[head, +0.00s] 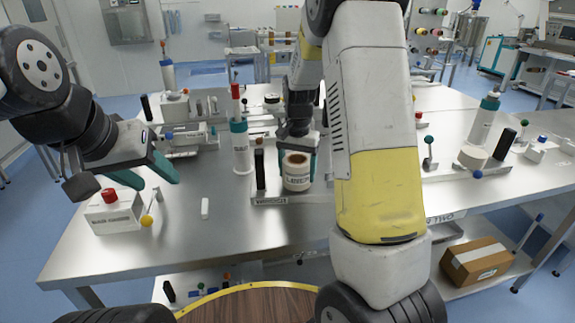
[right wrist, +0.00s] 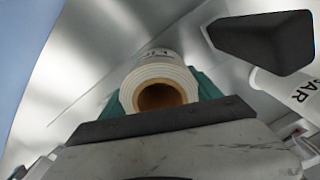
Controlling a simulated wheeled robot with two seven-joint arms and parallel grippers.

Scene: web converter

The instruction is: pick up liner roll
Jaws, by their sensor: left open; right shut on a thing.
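The liner roll (head: 297,172) is a white roll with a brown core and printed lettering, upright at the middle of the steel table. In the right wrist view the liner roll (right wrist: 158,88) shows its hollow core end-on between green fingers. My right gripper (head: 297,165) comes down from above and is shut on the liner roll. Whether the roll touches the labelled tray (head: 270,200) under it is hard to tell. My left gripper (head: 152,175) is open and empty, with green fingers, above the table's left side.
A white box with a red button (head: 112,215) stands below my left gripper. A white and teal bottle (head: 240,148) and a black post (head: 260,170) stand left of the roll. A small white piece (head: 205,208) lies on the table. The front middle of the table is clear.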

